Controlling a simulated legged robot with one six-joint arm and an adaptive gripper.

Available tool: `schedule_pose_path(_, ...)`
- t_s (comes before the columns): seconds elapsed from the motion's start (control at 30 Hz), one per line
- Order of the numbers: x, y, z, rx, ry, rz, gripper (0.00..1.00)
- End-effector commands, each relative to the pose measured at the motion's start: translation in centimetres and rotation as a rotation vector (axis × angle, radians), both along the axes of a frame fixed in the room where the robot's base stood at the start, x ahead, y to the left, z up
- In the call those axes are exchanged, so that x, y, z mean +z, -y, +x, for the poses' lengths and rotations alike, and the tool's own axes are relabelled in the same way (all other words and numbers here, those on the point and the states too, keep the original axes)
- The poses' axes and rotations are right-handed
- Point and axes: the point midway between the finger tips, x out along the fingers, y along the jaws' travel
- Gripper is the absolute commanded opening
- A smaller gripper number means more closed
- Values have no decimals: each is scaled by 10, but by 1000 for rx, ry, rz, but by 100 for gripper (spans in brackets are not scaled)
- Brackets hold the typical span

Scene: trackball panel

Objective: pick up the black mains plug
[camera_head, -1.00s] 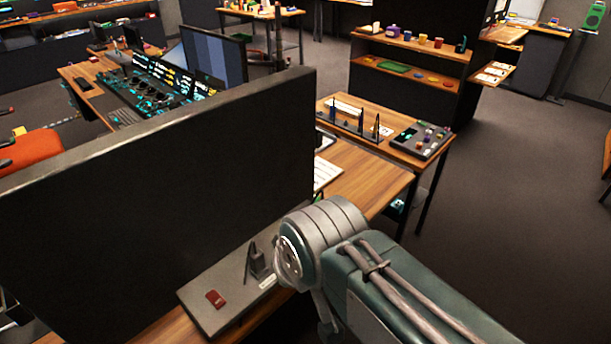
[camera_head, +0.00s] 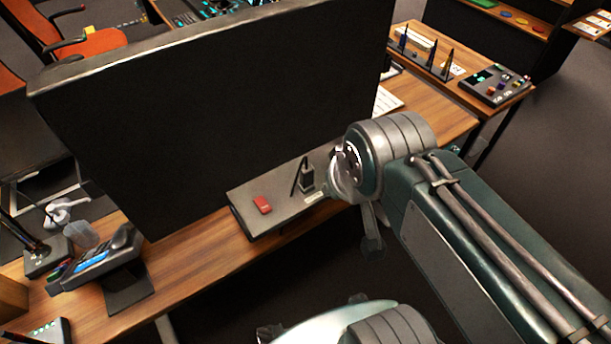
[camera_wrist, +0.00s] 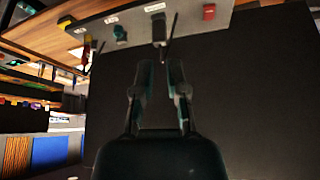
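A dark block with a thin black rod or cord beside it, which looks like the black mains plug (camera_head: 307,182), stands on a grey panel (camera_head: 284,217) at the desk's edge. In the wrist view the plug (camera_wrist: 159,30) is ahead of my gripper (camera_wrist: 161,68), just beyond the fingertips. The two fingers are apart with nothing between them. A gap seems to lie between the fingertips and the plug. In the head view my gripper is mostly hidden by my arm.
A red block (camera_head: 262,204) sits on the panel near the plug. A teal piece (camera_wrist: 120,33) is on its other side. A large black monitor (camera_head: 220,110) rises behind the panel. A phone-like device (camera_head: 100,258) stands on the desk at left.

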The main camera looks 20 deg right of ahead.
Motion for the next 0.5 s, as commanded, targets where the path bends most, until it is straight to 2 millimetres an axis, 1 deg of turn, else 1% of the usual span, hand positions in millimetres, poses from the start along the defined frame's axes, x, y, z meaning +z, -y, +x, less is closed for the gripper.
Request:
schedule_pose_path(0.03, 1, 0, 3, 4, -10, -2, 58)
schedule_pose_path(0.1, 2, 0, 11, 16, -39, -8, 83)
schedule_pose_path(0.17, 3, 0, 21, 33, -75, -15, 83)
schedule_pose_path(0.27, 4, 0, 42, 66, -144, -29, 83)
schedule_pose_path(0.37, 1, -1, 64, 102, -213, -40, 83)
schedule_pose_path(0.5, -7, -1, 95, 152, -309, -52, 83)
